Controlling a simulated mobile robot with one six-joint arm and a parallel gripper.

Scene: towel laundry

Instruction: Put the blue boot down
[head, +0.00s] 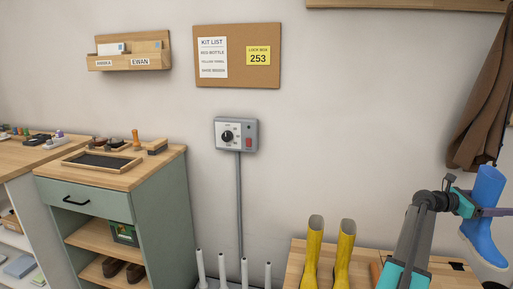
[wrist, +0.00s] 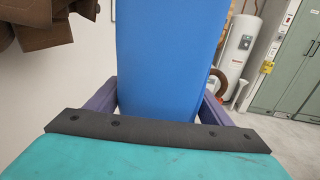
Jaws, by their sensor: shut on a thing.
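The blue boot (head: 484,215) is at the right edge of the head view, upright with a slight tilt, sole downward. It is held in the air to the right of the wooden bench. My gripper (head: 481,211) is shut on its shaft. In the wrist view the boot (wrist: 165,60) fills the middle, between the two purple fingers of my gripper (wrist: 165,105). The fingertips are hidden behind the boot.
Two yellow boots (head: 328,255) stand at the bench (head: 292,262), left of my arm. White upright posts (head: 222,270) stand left of the bench. A brown coat (head: 484,110) hangs above the blue boot. A green cabinet (head: 160,215) stands at left.

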